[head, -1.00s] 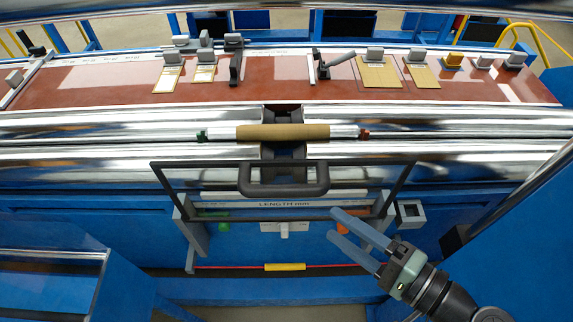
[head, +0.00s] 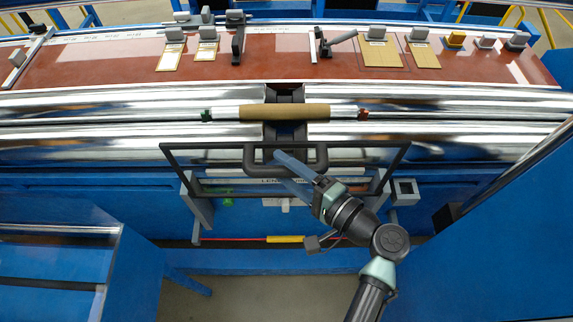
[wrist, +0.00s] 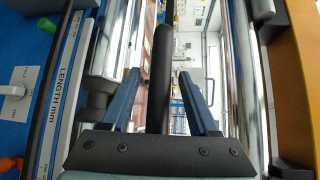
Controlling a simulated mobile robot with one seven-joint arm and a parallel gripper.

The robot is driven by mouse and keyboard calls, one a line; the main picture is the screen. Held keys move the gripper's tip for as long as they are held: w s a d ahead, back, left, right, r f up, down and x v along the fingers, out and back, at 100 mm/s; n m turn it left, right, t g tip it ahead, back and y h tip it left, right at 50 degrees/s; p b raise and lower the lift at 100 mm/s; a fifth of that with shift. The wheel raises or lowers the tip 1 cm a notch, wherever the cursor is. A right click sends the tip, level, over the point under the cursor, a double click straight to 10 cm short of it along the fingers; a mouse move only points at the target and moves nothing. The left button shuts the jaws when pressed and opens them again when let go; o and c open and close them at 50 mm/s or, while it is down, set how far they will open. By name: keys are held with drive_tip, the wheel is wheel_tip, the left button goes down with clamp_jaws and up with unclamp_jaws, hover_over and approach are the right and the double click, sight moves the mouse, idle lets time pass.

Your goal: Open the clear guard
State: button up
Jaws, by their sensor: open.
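The clear guard (head: 170,158) is a see-through panel in a dark frame in front of the steel rollers, with a black bar handle (head: 250,158) near its top edge. My gripper (head: 276,168) is at the handle in the head view, its blue fingers overlapping the handle's middle. In the wrist view the handle bar (wrist: 161,75) runs lengthwise between my two open fingers (wrist: 160,85), with a gap on each side. Whether the bar lies fully at fingertip depth is hard to tell.
A brown-wrapped mandrel (head: 290,111) lies between the rollers (head: 90,145) behind the guard. A red table (head: 110,60) with several small parts stands at the back. A red bar with a yellow grip (head: 285,239) is below the guard. A blue panel (head: 510,220) rises at right.

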drive_tip(key=shift+c, duration=0.3)
clamp_jaws()
idle(1.2)
